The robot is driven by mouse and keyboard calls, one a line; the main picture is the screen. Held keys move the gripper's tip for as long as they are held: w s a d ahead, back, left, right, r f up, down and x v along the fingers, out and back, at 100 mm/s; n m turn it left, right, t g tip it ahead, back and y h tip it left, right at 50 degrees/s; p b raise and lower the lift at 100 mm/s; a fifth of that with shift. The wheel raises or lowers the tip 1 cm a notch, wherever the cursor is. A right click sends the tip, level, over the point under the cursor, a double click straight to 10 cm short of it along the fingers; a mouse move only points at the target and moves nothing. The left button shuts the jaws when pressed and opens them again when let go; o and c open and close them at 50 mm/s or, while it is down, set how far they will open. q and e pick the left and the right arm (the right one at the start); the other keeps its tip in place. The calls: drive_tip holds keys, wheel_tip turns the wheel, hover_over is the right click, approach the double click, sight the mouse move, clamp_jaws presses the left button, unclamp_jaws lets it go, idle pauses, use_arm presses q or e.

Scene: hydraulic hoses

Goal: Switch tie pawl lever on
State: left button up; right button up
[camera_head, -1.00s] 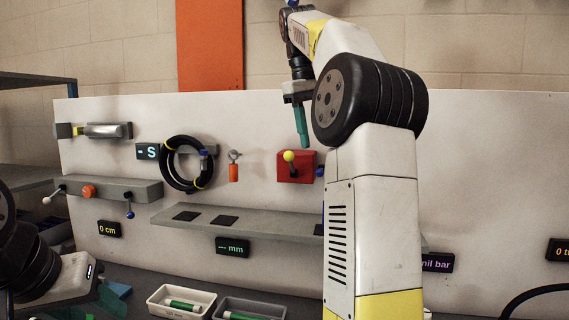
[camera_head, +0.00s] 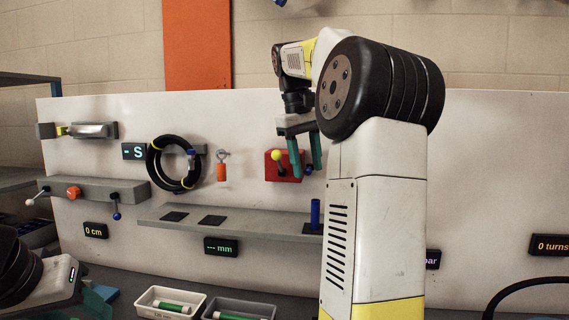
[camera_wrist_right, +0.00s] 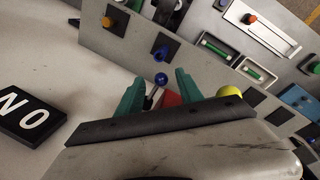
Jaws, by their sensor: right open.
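A red box (camera_head: 283,166) on the white panel carries a lever with a yellow ball (camera_head: 277,155) and, at its right side, a small lever with a blue ball (camera_head: 308,170). No label shows which is the tie pawl lever. My right gripper (camera_head: 308,167) is open in front of the box's right side. In the right wrist view, the blue ball (camera_wrist_right: 161,79) shows between its two teal fingers, with the yellow ball (camera_wrist_right: 230,92) beyond the right finger. Contact cannot be told. My left gripper (camera_head: 92,302) is low at the left, partly cut off; its jaws are unclear.
A grey shelf (camera_head: 260,226) with dark pads and a blue cylinder (camera_head: 315,213) runs below the box. A black hose coil (camera_head: 174,164) and an orange-handled hook (camera_head: 222,172) hang to the left. Trays with green cylinders, including a white tray (camera_head: 148,301), lie in front.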

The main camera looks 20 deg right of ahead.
clamp_jaws()
drive_tip(key=shift+w+a+m, duration=0.25)
drive_tip(key=shift+a+m, duration=0.1)
drive_tip(key=shift+m, duration=0.35)
unclamp_jaws()
wheel_tip(320, 180, up, 8)
drive_tip(key=a, duration=0.1)
drive_tip(key=shift+a+f, duration=0.15)
drive_tip(key=shift+a, duration=0.1)
drive_tip(key=shift+s, duration=0.15)
